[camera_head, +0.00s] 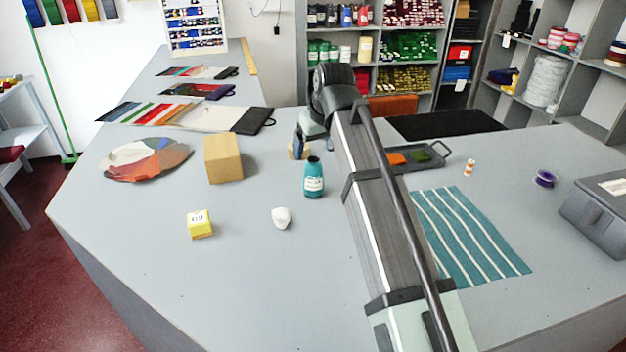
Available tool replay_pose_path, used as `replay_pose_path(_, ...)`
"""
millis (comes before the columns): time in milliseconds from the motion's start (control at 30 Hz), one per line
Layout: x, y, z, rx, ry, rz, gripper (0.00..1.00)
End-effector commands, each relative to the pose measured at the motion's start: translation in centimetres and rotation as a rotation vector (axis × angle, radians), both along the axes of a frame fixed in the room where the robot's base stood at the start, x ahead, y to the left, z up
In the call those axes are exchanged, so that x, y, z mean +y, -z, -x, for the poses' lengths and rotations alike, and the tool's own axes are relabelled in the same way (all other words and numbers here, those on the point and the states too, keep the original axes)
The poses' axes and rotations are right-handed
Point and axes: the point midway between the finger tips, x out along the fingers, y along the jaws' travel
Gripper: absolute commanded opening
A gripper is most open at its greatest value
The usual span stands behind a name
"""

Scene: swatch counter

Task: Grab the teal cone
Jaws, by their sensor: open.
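The teal cone (314,180) stands upright on the grey counter, left of my arm. It has a dark top and a pale label, and looks rather like a bottle. My gripper (301,146) points down beyond the cone and slightly left of it, beside a small tan block (306,154) that it partly covers. The gripper is open and shows small and partly hidden by my wrist. It looks apart from the cone.
A cardboard box (223,158), a yellow cube (200,224) and a white lump (282,217) stand to the left. Right of my arm are a dark tray (432,150), striped teal cloth (475,235), purple spool (545,178) and grey case (598,208). The front counter is clear.

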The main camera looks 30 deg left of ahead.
Motion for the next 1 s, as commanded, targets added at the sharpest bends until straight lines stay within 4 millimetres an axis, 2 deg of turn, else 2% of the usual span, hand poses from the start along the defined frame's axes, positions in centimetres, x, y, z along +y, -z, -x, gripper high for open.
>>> replay_pose_path(100, 0.6, 1.8, -0.4, 0.001, 0.000, 0.001, 0.85)
replay_pose_path(200, 0.9, 2.8, -0.7, -0.001, 0.000, 0.000, 0.85)
replay_pose_path(567, 1.3, 4.3, -1.1, -0.001, 0.000, 0.000, 0.85)
replay_pose_path(900, 2.2, 8.0, -2.1, -0.001, 0.000, 0.000, 0.85)
replay_pose_path(1000, 2.3, 8.6, -2.3, -0.001, 0.001, -0.001, 0.85)
